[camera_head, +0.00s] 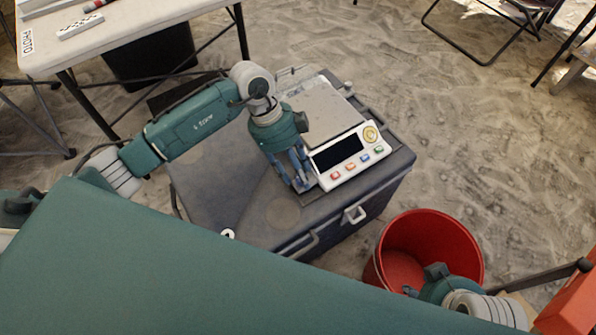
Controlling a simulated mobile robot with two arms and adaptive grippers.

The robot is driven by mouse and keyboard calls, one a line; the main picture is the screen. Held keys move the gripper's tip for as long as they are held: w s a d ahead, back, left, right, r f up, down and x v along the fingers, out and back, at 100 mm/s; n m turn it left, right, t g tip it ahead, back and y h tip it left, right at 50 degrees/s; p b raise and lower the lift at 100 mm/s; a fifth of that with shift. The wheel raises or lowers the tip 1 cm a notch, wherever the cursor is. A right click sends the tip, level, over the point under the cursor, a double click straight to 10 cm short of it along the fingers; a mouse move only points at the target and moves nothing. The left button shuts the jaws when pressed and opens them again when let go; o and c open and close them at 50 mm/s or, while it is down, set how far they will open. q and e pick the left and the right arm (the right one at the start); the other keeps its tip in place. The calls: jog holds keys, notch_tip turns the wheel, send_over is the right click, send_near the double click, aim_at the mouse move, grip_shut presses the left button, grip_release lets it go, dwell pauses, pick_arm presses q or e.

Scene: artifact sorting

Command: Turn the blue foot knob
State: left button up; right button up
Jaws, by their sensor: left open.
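A scale (330,112) with a flat grey plate and a white front panel sits on a dark case. The panel has a dark display (337,152) and several coloured buttons, including a blue one (378,149). My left gripper (303,183) points down at the panel's left front corner, beside the scale, with its fingers apart. I cannot make out a blue foot knob; the gripper covers that corner. My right gripper (410,291) is partly visible at the lower right, over the red bucket; its fingers are too small to judge.
The dark case (208,195) has free top surface left of the scale. A red bucket (430,232) stands on the sandy floor right of the case. A white table (120,32) with tools is at the upper left, with a black bin (150,60) below. A folding chair stands at the upper right.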

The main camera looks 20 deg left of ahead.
pick_arm(q)
grip_shut()
jog(key=shift+r, duration=0.1)
